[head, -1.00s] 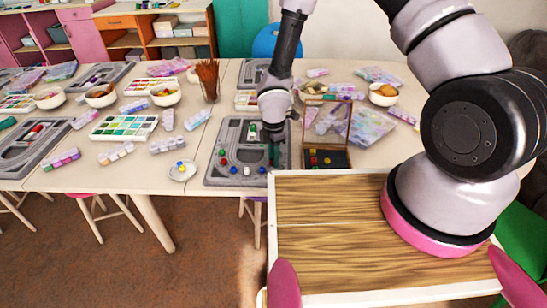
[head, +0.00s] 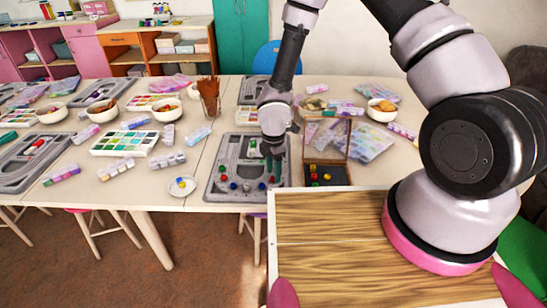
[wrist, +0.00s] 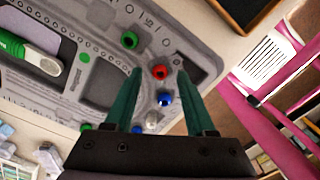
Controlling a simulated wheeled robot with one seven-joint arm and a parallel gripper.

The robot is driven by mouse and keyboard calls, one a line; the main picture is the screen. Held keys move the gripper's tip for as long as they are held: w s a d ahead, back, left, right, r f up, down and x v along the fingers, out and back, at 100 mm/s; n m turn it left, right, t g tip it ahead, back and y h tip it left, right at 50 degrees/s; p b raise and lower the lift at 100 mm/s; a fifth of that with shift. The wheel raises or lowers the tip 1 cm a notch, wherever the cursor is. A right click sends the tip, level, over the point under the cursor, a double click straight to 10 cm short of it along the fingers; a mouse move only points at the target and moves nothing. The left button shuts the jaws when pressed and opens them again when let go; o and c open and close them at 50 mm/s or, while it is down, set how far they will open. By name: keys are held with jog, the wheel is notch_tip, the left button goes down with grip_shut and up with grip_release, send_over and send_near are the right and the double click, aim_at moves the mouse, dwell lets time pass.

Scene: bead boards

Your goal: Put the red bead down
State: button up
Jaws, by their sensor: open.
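The red bead (wrist: 160,72) rests on the grey bead board (wrist: 100,22), between a blue bead (wrist: 165,98) and a green bead (wrist: 130,40) in the wrist view. My gripper (wrist: 158,74) is open, its two green fingers standing on either side of the red bead with gaps visible. In the head view my gripper (head: 273,177) is low over the right front of the board (head: 212,193). The red bead (head: 271,179) shows small there, partly hidden by the fingers.
An open wooden box (head: 340,183) with several beads stands just right of the board. A small dish (head: 182,195) holding beads lies to its left. A white and green tool (wrist: 30,50) lies on the board. Paint sets and bowls crowd the table behind.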

notch_tip(320, 180, up, 11)
dwell(0.3)
jog(key=w+d+r+m+t+h, duration=0.1)
jog(key=w+d+r+m, duration=0.1)
jog(key=d+r+m, duration=0.7)
jog(key=w+d+r+m+t, duration=0.1)
jog(key=d+r+m+t, duration=0.15)
jog(key=d+r, duration=0.7)
jog(key=s+d+r+m+t+y, duration=0.1)
jog(key=s+d+r+m+t, duration=0.1)
jog(key=s+r+m, duration=0.5)
jog(key=s+d+r+m+t+y, duration=0.1)
jog(key=s+d+r+m+y, duration=0.1)
jog(key=s+r+m, duration=0.6)
notch_tip(320, 180, up, 8)
jog(key=shift+s+d+f+m+t, duration=0.15)
jog(key=shift+m+t, duration=0.2)
jog(key=shift+m, duration=0.2)
